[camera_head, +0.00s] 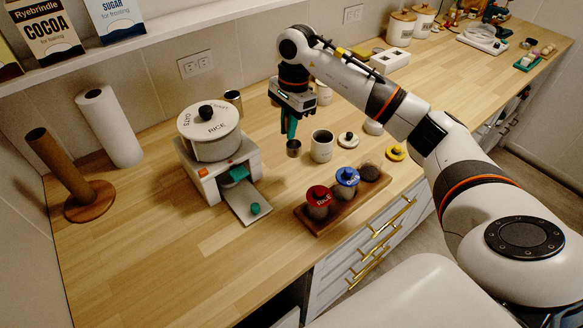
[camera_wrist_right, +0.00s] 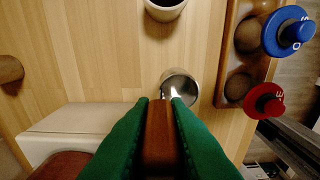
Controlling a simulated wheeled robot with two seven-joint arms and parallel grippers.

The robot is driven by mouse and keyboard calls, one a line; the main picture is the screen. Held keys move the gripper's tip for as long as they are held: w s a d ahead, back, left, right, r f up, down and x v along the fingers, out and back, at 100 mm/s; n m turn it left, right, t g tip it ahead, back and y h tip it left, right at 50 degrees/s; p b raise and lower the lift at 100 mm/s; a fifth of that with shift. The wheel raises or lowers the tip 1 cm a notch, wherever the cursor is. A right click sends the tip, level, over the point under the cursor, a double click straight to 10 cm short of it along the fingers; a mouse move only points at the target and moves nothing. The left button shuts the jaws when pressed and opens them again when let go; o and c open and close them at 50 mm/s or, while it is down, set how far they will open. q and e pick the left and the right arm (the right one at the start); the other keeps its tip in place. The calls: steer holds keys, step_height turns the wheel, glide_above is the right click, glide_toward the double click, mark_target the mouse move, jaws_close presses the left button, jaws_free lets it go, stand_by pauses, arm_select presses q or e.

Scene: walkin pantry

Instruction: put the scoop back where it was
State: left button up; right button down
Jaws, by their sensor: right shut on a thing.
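My right gripper (camera_head: 289,128) is shut on the scoop (camera_head: 294,147), above the counter, between the dispenser and the white mug. In the right wrist view the green fingers (camera_wrist_right: 160,115) close on the scoop's brown handle (camera_wrist_right: 160,138). The round metal bowl (camera_wrist_right: 181,89) shows beyond the fingertips. The bowl seems clear of other things; its height above the counter is hard to tell. My left gripper is out of view.
The white dispenser (camera_head: 207,183), labelled RICE and OATS, stands left with its tray out. The mug (camera_head: 321,150) stands right of the scoop. A white lid (camera_head: 347,140) and yellow lid (camera_head: 396,153) lie behind the rack. The front left counter (camera_head: 150,265) is clear.

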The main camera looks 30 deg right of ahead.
mark_target(290, 144)
step_height(290, 144, down, 8)
steer(key=shift+s+r+p, duration=0.1)
steer(key=shift+r+p, duration=0.05)
steer(key=shift+p, duration=1)
steer(key=shift+f, duration=0.3)
steer(key=shift+f, duration=0.1)
steer(key=shift+f+b, duration=0.15)
steer(key=shift+b, duration=0.15)
steer(key=c, duration=1.4)
jaws_free()
